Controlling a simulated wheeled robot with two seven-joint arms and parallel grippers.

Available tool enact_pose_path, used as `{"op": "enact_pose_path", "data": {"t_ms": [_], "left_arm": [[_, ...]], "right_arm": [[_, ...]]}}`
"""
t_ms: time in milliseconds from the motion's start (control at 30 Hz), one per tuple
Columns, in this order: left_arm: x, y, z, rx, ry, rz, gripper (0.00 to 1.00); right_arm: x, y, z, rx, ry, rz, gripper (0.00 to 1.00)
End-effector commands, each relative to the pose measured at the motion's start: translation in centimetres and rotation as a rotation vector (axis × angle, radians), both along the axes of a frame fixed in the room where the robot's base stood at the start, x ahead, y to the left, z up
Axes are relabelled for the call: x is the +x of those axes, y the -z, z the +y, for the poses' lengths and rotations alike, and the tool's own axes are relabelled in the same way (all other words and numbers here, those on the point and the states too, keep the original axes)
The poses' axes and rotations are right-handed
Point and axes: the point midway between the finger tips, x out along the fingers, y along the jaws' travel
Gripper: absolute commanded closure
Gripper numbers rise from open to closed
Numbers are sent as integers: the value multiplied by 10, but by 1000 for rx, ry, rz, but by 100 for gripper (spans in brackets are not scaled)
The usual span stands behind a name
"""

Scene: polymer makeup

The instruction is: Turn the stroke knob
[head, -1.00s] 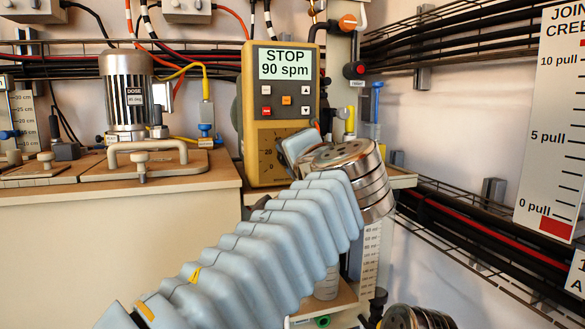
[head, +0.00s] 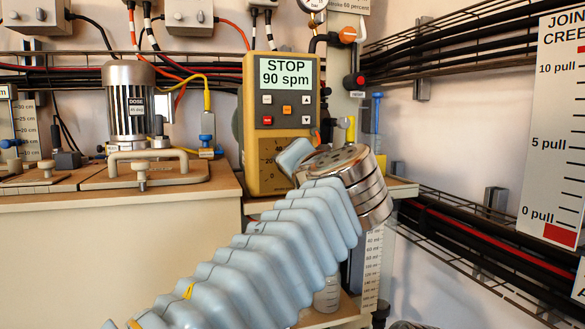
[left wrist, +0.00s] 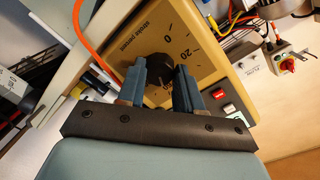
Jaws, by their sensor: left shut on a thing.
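The stroke knob (left wrist: 157,70) is a black round knob on a tan dial face with a printed scale. In the left wrist view, the blue-grey fingers of my left gripper (left wrist: 161,76) are shut on it from both sides, hiding part of the knob and scale. The yellow pump controller (head: 281,95) carries this dial on its lower front and a screen (head: 286,73) reading "STOP 90 spm". In the head view my left gripper (head: 293,154) is at the dial's lower right, and its fingertips are hidden. My right gripper is not in view.
A motor unit marked DOSE (head: 130,95) stands on the bench (head: 100,220) at left. Black cable trays (head: 480,230) run along the right wall. A red button (head: 357,80) and blue valve handles are right of the controller. A measuring cylinder (head: 372,265) hangs below.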

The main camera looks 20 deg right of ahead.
Motion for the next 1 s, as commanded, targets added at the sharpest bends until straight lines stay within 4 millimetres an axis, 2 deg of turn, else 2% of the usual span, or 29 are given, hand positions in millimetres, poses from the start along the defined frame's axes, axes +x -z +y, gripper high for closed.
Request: {"op": "enact_pose_path", "data": {"t_ms": [33, 67, 200, 567, 667, 1000], "left_arm": [[0, 3, 0, 2, -1, 6, 95], [0, 3, 0, 2, -1, 6, 62], [0, 2, 0, 2, -1, 5, 40], [-5, 0, -1, 1, 1, 2, 39], [-19, -2, -2, 2, 3, 0, 39], [-100, -7, -3, 2, 3, 2, 39]], "right_arm": [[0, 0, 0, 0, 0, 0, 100], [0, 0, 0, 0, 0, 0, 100], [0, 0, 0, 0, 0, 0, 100], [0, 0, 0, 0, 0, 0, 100], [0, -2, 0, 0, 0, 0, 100], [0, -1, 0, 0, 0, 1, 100]]}}
